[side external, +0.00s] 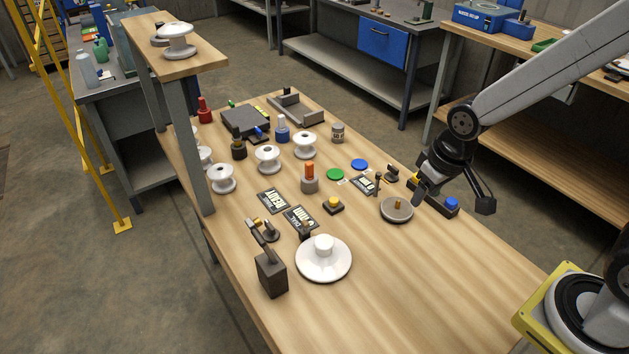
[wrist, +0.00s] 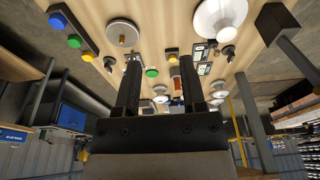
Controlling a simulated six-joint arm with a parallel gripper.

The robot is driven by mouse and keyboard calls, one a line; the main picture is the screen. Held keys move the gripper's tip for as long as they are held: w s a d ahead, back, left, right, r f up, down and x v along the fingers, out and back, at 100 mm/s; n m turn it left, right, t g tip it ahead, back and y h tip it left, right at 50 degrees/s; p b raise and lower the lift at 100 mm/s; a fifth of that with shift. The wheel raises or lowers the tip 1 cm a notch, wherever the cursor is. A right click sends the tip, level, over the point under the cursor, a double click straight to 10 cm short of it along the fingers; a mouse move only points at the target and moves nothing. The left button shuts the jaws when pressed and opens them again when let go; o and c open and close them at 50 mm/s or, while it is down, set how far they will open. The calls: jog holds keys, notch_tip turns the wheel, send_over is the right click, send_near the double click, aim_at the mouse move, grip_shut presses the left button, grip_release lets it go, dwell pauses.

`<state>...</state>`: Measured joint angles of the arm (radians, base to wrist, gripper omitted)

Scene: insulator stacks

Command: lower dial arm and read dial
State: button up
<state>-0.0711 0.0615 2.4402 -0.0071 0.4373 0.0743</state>
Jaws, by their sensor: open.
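The dial face is too small to read. Beside it a white insulator disc (side external: 322,262) lies flat with a raised knob; it also shows in the wrist view (wrist: 220,18). My gripper (side external: 420,190) is open and empty, above the right side of the bench near the round grey turntable (side external: 397,211), well apart from the dial arm. In the wrist view its two fingers (wrist: 160,62) are spread with nothing between them.
A button box (side external: 440,203) stands by my gripper at the right edge. A tall post (side external: 193,150) bears a shelf at left. The bench front right is clear.

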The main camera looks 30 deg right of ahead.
jog(key=w+a+r+g, duration=0.1)
jog(key=w+a+r, duration=0.3)
jog(key=w+a, duration=0.7)
jog(key=g+h, duration=0.1)
send_near(259, 238)
jog(key=shift+w+f, duration=0.1)
jog(key=shift+f, duration=0.2)
jog(key=shift+d+f, duration=0.15)
jog(key=shift+f, duration=1.8)
jog(key=shift+d+f, duration=0.15)
jog(key=shift+f, duration=1.8)
grip_shut()
jog(key=shift+r, duration=0.1)
